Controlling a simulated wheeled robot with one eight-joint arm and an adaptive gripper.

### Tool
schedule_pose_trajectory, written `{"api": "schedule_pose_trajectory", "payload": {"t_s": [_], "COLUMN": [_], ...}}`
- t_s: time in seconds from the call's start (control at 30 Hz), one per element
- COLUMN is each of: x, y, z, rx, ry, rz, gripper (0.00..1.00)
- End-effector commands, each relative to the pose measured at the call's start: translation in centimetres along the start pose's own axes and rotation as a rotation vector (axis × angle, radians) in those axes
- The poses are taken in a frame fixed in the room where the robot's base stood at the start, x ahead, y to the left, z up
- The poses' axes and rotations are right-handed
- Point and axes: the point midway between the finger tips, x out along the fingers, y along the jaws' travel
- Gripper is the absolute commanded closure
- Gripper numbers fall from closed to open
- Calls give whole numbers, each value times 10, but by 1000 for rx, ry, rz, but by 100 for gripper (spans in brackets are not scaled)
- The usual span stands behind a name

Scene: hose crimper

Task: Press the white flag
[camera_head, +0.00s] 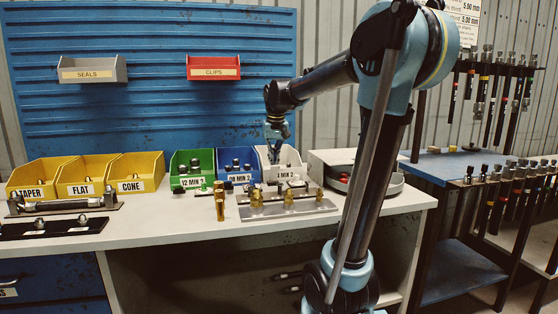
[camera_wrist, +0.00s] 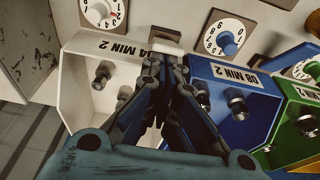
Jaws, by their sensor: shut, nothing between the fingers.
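My gripper (camera_head: 274,158) is shut and empty, pointing down at the white bin (camera_head: 292,172) at the back of the bench. In the wrist view my gripper (camera_wrist: 165,64) has its closed fingertips over the border between the white bin (camera_wrist: 72,62) and the blue bin. A small white tab (camera_wrist: 166,47) shows just beyond the fingertips, partly hidden by them. It looks like the white flag, but I cannot tell whether the fingers touch it. The white bin's label (camera_wrist: 122,48) is partly covered by my fingers.
A blue bin (camera_wrist: 230,104) and a green bin (camera_wrist: 298,130) stand beside the white one, holding metal fittings. Numbered dials (camera_wrist: 228,38) sit beyond the bins. Brass fittings stand on a metal plate (camera_head: 318,206) in front. Yellow bins (camera_head: 86,178) stand at the left.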

Motion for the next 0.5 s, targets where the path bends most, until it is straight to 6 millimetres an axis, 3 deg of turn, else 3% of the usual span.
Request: {"api": "schedule_pose_trajectory", "payload": {"t_s": [0.5], "x": [1], "y": [-8], "z": [36], "rx": [-12], "ry": [374], "rz": [-6], "gripper": [100]}}
